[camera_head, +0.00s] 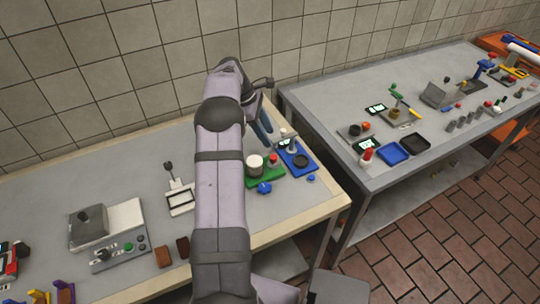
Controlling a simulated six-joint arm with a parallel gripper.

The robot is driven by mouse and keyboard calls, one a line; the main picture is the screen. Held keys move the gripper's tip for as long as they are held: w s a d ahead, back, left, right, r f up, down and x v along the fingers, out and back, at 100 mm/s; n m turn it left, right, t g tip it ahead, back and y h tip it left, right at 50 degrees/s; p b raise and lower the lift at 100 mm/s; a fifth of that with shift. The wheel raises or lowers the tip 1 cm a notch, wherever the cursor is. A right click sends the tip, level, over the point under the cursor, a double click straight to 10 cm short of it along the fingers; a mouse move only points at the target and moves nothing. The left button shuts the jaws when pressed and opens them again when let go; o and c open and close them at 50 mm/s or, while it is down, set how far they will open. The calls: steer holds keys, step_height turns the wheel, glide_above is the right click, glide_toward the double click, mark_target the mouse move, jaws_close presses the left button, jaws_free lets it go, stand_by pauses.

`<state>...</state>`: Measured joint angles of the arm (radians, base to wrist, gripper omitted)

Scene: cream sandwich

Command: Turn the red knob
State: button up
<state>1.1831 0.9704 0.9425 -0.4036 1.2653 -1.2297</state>
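A small red knob (273,159) stands on a green base (266,176) on the left table, beside a white cylinder (255,163). A second red-topped piece (367,154) stands at the front left of the right table; I cannot tell which one the task names. My arm reaches up over the left table and bends down at its far end. My gripper (266,130) seems to be just behind the green base, above and left of the near red knob. It is small and partly hidden by my arm, so its opening is unclear. No contact with the knob shows.
A blue base (297,160) with a black round part sits right of the green one. A blue knob (264,188) is in front. A lever device (180,197) stands left of my arm. A tiled wall (150,50) closes the back. A gap separates the tables.

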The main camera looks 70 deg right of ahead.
step_height(320, 180, up, 3)
steer(key=s+b, duration=0.3)
steer(key=b, duration=0.1)
steer(key=n+t+h+b, duration=0.2)
steer(key=n+t+h, duration=0.1)
steer(key=n, duration=1)
glide_toward(273, 156)
steer(key=shift+p+x, duration=0.7)
steer(key=shift+x, duration=3.4)
steer(key=shift+s, duration=0.1)
jaws_close()
